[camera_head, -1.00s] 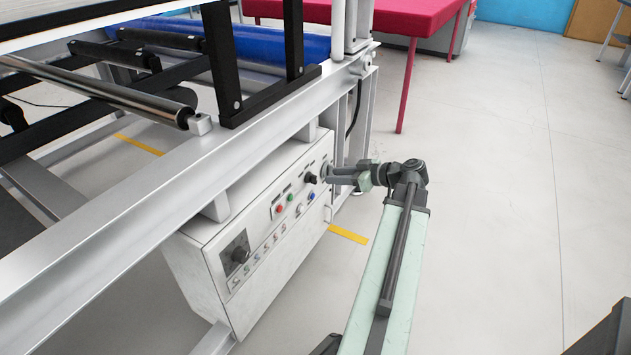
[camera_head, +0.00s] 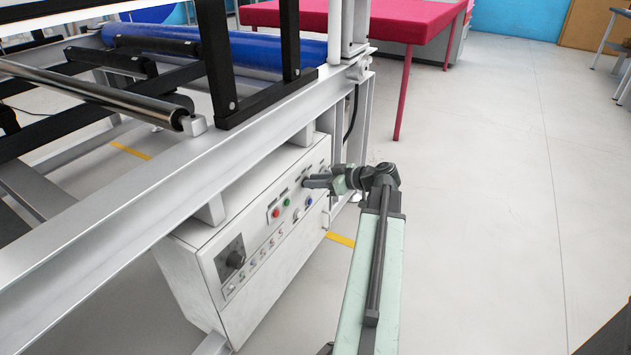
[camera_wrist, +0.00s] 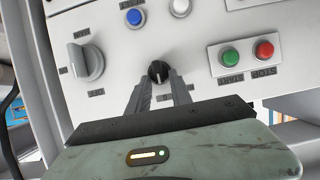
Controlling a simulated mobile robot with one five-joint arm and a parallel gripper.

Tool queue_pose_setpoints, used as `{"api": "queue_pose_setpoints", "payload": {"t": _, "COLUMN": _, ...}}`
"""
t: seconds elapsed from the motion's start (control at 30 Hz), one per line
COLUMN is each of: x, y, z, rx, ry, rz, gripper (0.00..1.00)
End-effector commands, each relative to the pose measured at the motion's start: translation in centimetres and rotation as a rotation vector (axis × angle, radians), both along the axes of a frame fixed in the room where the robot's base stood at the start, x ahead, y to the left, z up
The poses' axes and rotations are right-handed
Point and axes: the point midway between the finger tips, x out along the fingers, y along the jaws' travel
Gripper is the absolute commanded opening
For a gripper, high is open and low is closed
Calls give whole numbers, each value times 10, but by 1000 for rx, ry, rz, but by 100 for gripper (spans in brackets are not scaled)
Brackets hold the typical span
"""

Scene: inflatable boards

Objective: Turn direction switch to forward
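A small black rotary knob (camera_wrist: 158,71) with a light pointer mark sits on the white control panel. In the wrist view my gripper (camera_wrist: 160,81) is open, with one fingertip on each side of this knob; contact cannot be told. A larger grey rotary switch (camera_wrist: 88,60) with labels around it is to the left. The labels are too blurred and turned to tell which one is the direction switch. In the head view my gripper (camera_head: 307,182) reaches the upper right of the panel and hides the black knob.
Green (camera_wrist: 230,57) and red (camera_wrist: 264,50) buttons are right of the black knob, a blue button (camera_wrist: 134,17) above. The white control box (camera_head: 215,255) hangs under a grey frame beam (camera_head: 130,220). Floor to the right is clear up to a red table (camera_head: 400,20).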

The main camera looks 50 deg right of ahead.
Motion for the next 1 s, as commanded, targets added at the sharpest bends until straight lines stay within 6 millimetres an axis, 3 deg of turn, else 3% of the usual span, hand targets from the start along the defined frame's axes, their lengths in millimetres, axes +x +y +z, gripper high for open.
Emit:
{"api": "queue_pose_setpoints", "payload": {"t": 0.37, "x": 2, "y": -4, "z": -1, "rx": 97, "ry": 21, "rz": -11, "gripper": 0}}
{"api": "queue_pose_setpoints", "payload": {"t": 1.0, "x": 5, "y": -12, "z": -6, "rx": 590, "ry": 145, "rz": -9, "gripper": 0}}
